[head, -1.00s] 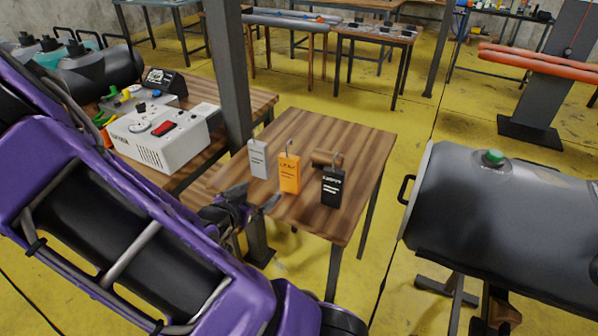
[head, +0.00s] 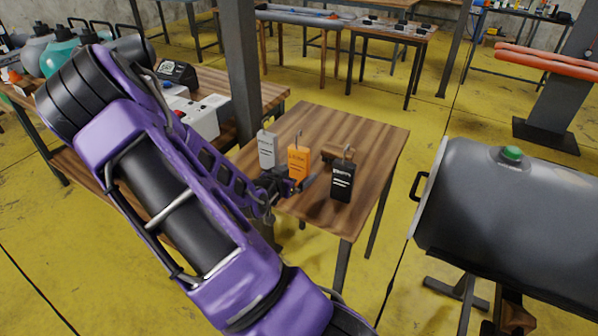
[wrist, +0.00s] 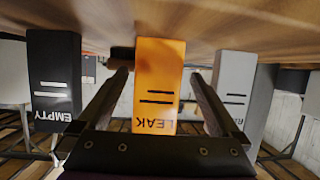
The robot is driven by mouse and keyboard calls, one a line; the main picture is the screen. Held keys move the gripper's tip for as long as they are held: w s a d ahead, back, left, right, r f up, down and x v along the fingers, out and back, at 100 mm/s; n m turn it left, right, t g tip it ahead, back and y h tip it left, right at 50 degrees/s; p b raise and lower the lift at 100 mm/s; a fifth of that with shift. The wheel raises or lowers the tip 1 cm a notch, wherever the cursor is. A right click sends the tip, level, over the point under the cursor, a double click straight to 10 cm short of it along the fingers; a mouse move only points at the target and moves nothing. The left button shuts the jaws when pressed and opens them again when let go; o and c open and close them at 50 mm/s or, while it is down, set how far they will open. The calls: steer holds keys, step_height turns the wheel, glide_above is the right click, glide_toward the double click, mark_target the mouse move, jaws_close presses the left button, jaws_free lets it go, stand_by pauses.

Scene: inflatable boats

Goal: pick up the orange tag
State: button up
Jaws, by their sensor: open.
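The orange tag (head: 298,160) stands upright on the small wooden table, between a grey tag and a black tag. In the wrist view the orange tag (wrist: 158,85) appears upside down with the word LEAK. My gripper (head: 296,185) is in front of the orange tag, low by the table's near edge. In the wrist view the open fingers of my gripper (wrist: 160,76) show to the left and right of the orange tag, with gaps on both sides. I cannot tell how far the tag reaches between them. The tag's lower front is partly hidden in the head view.
The grey tag (head: 267,149) and black tag (head: 342,182) stand close on either side. A brown wooden piece (head: 336,154) lies behind. The wooden table (head: 370,140) is bare at its back. A dark grey cylinder (head: 500,200) stands to the right, a metal post (head: 240,70) to the left.

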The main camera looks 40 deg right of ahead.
mark_target(303, 170)
steer(key=x, duration=0.4)
steer(key=shift+d+f, duration=0.2)
steer(key=shift+d, duration=0.1)
steer(key=shift+c, duration=0.2)
